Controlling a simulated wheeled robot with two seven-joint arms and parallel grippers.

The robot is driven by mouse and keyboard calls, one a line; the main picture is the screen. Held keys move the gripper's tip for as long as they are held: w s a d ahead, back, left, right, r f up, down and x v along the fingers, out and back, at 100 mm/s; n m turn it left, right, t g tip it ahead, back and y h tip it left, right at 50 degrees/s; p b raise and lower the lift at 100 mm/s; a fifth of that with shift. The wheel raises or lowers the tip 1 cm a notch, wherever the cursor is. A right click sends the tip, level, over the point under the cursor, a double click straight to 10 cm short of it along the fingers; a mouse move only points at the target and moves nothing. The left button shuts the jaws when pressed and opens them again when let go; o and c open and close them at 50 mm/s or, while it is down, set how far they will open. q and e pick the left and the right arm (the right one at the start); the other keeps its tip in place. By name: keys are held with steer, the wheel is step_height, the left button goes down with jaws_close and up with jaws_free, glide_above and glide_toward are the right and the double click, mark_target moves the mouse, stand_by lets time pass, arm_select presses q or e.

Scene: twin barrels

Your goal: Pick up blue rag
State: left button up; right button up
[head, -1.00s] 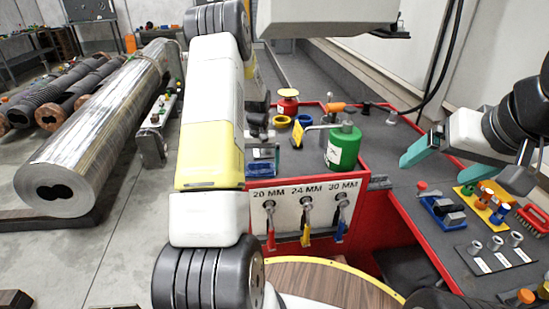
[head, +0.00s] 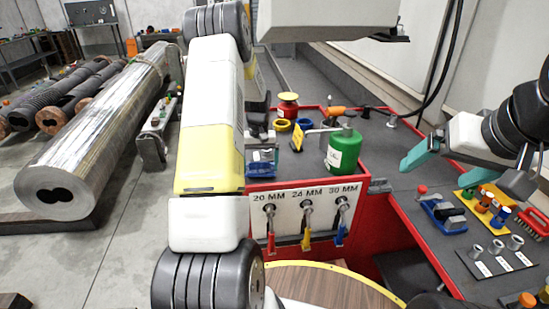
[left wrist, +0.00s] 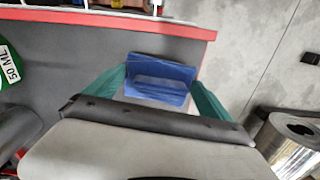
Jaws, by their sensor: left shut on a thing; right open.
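The blue rag (left wrist: 158,78) lies folded between the two teal fingers of my left gripper (left wrist: 160,88) in the left wrist view. The gripper is shut on it, with a finger at each side. In the head view the rag (head: 262,162) shows at the left end of the grey, red-edged bench, partly hidden by my left arm. That arm also hides most of the gripper there. I cannot tell whether the rag still touches the bench. My right gripper (head: 466,172) is open and empty above the right-hand bench.
Wrenches hang on the white front panel (head: 304,215). Tools on coloured trays (head: 487,205) lie on the right.

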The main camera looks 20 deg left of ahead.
arm_select(q)
steer(key=shift+s+d+r, duration=0.15)
steer(key=shift+s+r, duration=0.1)
steer(key=shift+r, duration=0.25)
steer(key=shift+s+d+r, duration=0.15)
steer(key=shift+s+r, duration=0.1)
steer(key=shift+r, duration=0.25)
steer(key=s+d+r, duration=0.1)
steer(key=s+d, duration=0.6)
steer(key=s, duration=0.6)
steer(key=shift+r, duration=0.1)
